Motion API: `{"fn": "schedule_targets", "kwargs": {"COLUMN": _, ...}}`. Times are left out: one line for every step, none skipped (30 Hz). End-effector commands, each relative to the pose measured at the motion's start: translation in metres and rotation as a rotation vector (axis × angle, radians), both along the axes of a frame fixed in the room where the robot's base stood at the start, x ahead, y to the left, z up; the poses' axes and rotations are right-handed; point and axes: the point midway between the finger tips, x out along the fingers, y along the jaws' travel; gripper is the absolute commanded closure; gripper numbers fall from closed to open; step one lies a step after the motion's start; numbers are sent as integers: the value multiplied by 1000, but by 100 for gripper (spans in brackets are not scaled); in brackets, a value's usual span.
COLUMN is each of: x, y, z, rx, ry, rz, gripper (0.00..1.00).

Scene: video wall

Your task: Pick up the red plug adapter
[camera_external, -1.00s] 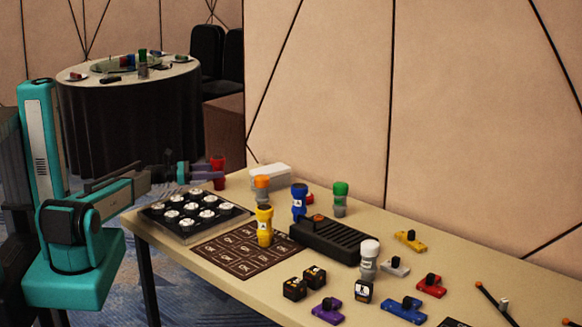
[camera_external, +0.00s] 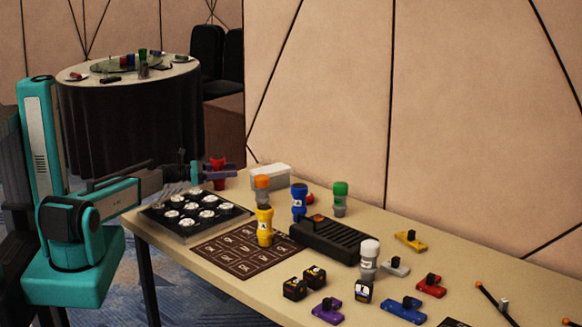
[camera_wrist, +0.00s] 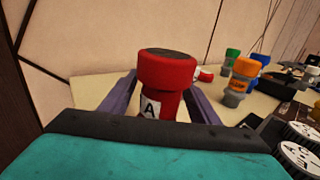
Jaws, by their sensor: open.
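The red plug adapter (camera_external: 218,162) stands upright at the table's far left end, behind the black tray. In the wrist view the red adapter (camera_wrist: 168,72) fills the middle, with a wide cap, a dark top and a white label marked A. My gripper (camera_external: 217,172) is at the adapter. Its purple fingers stand open, one on each side of the adapter in the wrist view (camera_wrist: 160,100). I cannot tell whether either finger touches it. The adapter's lower part is hidden by my gripper.
A black tray (camera_external: 158,226) with several white round pieces lies just in front. Orange (camera_external: 262,190), yellow (camera_external: 265,226), blue (camera_external: 299,203) and green (camera_external: 341,199) adapters stand to the right. A white box (camera_external: 270,177) lies behind. A wall (camera_external: 330,100) runs along the back.

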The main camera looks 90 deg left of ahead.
Motion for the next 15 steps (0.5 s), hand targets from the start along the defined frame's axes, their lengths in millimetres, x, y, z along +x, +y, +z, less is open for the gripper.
{"fn": "schedule_targets", "kwargs": {"x": 0, "y": 0, "z": 0, "rx": 0, "ry": 0, "rz": 0, "gripper": 44}}
{"fn": "schedule_targets", "kwargs": {"x": 0, "y": 0, "z": 0, "rx": 0, "ry": 0, "rz": 0, "gripper": 44}}
{"fn": "schedule_targets", "kwargs": {"x": 0, "y": 0, "z": 0, "rx": 0, "ry": 0, "rz": 0, "gripper": 44}}
{"fn": "schedule_targets", "kwargs": {"x": 0, "y": 0, "z": 0, "rx": 0, "ry": 0, "rz": 0, "gripper": 44}}
{"fn": "schedule_targets", "kwargs": {"x": 0, "y": 0, "z": 0, "rx": 0, "ry": 0, "rz": 0, "gripper": 44}}
{"fn": "schedule_targets", "kwargs": {"x": 0, "y": 0, "z": 0, "rx": 0, "ry": 0, "rz": 0, "gripper": 44}}
{"fn": "schedule_targets", "kwargs": {"x": 0, "y": 0, "z": 0, "rx": 0, "ry": 0, "rz": 0, "gripper": 44}}
{"fn": "schedule_targets", "kwargs": {"x": 0, "y": 0, "z": 0, "rx": 0, "ry": 0, "rz": 0, "gripper": 44}}
{"fn": "schedule_targets", "kwargs": {"x": 0, "y": 0, "z": 0, "rx": 0, "ry": 0, "rz": 0, "gripper": 44}}
{"fn": "schedule_targets", "kwargs": {"x": 0, "y": 0, "z": 0, "rx": 0, "ry": 0, "rz": 0, "gripper": 44}}
{"fn": "schedule_targets", "kwargs": {"x": 0, "y": 0, "z": 0, "rx": 0, "ry": 0, "rz": 0, "gripper": 44}}
{"fn": "schedule_targets", "kwargs": {"x": 0, "y": 0, "z": 0, "rx": 0, "ry": 0, "rz": 0, "gripper": 49}}
{"fn": "schedule_targets", "kwargs": {"x": 0, "y": 0, "z": 0, "rx": 0, "ry": 0, "rz": 0, "gripper": 54}}
{"fn": "schedule_targets", "kwargs": {"x": 0, "y": 0, "z": 0, "rx": 0, "ry": 0, "rz": 0, "gripper": 59}}
{"fn": "schedule_targets", "kwargs": {"x": 0, "y": 0, "z": 0, "rx": 0, "ry": 0, "rz": 0, "gripper": 66}}
